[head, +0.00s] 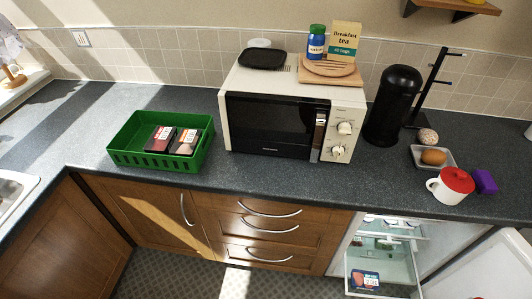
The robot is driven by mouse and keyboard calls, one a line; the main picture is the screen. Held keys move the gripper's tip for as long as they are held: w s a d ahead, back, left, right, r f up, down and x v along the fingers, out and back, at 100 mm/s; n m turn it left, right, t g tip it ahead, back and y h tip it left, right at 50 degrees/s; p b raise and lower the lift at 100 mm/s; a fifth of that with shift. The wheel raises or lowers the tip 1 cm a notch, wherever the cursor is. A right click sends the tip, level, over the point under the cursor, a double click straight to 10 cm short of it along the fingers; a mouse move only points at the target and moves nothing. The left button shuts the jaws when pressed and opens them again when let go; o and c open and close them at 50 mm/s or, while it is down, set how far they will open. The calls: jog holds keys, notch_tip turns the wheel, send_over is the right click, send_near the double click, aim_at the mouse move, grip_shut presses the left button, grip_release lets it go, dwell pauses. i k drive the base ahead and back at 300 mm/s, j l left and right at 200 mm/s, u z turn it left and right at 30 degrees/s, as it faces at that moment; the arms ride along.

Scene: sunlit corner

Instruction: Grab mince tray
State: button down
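Two dark packaged trays with red and white labels lie in the green crate on the worktop: a left pack (160,138) and a right pack (186,142). Another pack with a red and blue label (365,279) lies low in the open fridge. The labels are too small to read, so I cannot tell which of these is the mince tray. My gripper is not in view.
The green crate (122,158) stands left of the white microwave (240,82). A black canister (392,105), a small dish (448,164) and a red-lidded mug (450,190) stand to the right. The fridge door (490,268) is open at lower right. Worktop left of the crate is clear.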

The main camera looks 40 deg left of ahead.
aim_at(162, 139)
jog(key=u, duration=2.3)
